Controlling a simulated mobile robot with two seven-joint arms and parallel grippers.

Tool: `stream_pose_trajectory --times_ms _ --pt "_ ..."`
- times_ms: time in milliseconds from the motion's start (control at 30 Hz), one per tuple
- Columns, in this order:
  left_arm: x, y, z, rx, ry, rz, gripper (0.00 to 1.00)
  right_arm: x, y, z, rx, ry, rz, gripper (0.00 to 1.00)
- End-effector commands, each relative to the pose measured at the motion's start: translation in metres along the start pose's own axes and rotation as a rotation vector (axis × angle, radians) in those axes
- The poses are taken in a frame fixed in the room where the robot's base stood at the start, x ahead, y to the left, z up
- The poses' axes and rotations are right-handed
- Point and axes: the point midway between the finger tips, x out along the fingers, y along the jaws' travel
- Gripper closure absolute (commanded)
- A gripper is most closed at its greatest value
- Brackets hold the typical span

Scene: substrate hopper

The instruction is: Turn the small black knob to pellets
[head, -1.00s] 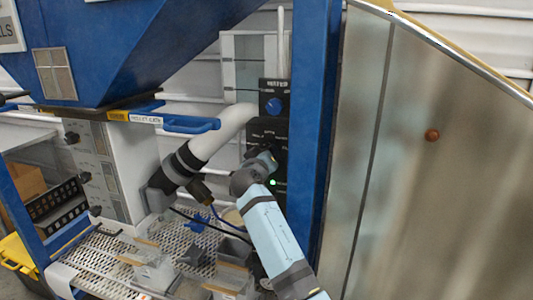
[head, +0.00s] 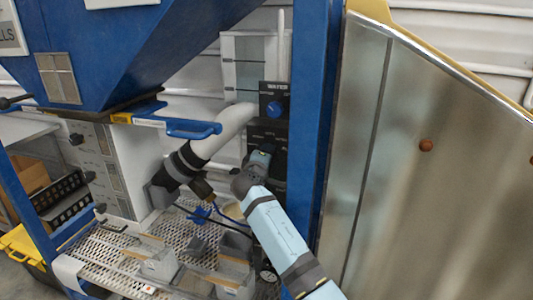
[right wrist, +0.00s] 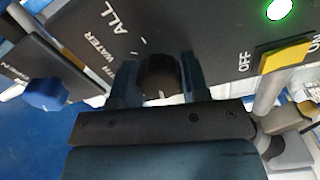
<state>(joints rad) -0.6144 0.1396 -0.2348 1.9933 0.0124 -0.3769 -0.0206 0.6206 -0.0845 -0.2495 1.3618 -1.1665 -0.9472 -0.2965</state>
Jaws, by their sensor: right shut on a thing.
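The small black knob (right wrist: 160,76) sits on a black panel (right wrist: 205,25) in the right wrist view. My right gripper (right wrist: 158,85) is shut on it, with one finger on each side. A small pale mark shows near the knob's lower edge. The label "ALL" and a partly covered label ending in "WATER" are beside it; no pellets label is readable. In the head view my right gripper (head: 262,158) is at the black panel, below the blue knob, and hides the small knob. My left gripper is not in view.
A blue knob (head: 274,108) on the water panel is just above; it also shows in the right wrist view (right wrist: 50,95). A yellow switch (right wrist: 285,55) and green light (right wrist: 279,9) are near the gripper. A blue post (head: 317,130) stands close right.

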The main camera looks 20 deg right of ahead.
Motion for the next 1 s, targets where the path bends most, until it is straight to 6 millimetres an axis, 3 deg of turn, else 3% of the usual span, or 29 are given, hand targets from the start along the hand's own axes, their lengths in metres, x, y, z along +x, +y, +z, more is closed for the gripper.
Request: stream_pose_trajectory --times_ms 600,633,700,1000 --pt "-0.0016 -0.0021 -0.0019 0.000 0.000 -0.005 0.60 0.0009 0.0028 -0.0002 -0.038 0.000 0.004 0.82" --pt "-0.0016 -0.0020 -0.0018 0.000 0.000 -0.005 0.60 0.0009 0.0028 -0.0002 -0.038 0.001 0.004 0.51" --pt "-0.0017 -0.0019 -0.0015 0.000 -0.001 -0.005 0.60 0.0008 0.0026 -0.0002 -0.038 0.000 0.004 0.35" --pt "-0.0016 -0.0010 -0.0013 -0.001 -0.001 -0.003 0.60 0.0003 0.0010 -0.0001 -0.038 0.000 0.002 0.33"
